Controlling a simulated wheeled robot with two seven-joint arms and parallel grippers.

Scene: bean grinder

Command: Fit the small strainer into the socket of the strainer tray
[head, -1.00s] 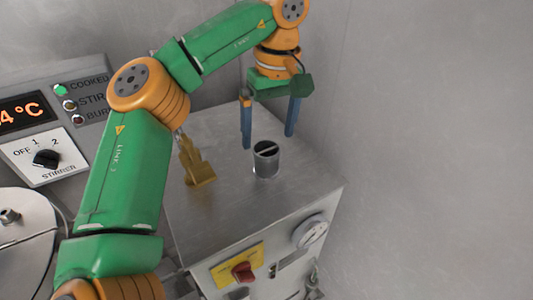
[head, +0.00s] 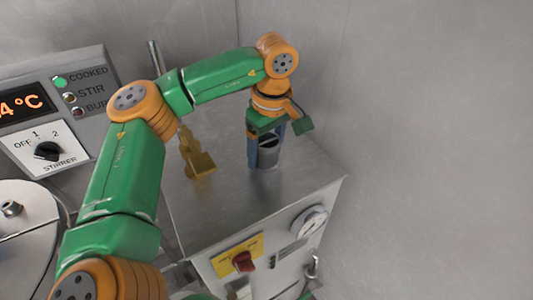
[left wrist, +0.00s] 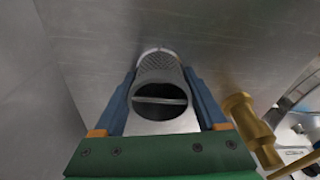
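The small strainer (head: 268,157) is a grey metal cylinder standing upright on the steel cabinet top. In the left wrist view the strainer (left wrist: 160,88) shows an open mouth with a bar across it and a meshed side. My left gripper (head: 266,150) points down over it, with one blue finger on each side. In the left wrist view the fingers (left wrist: 160,80) lie very close to its sides; whether they press on it I cannot tell. I cannot make out the strainer tray or its socket. My right gripper is not in view.
A brass fixture (head: 198,160) stands left of the strainer on the cabinet top (head: 225,205). The cabinet front has a red knob (head: 243,261) and a gauge (head: 310,222). A control panel (head: 45,150) and round lid (head: 25,230) are at left. Walls stand behind and right.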

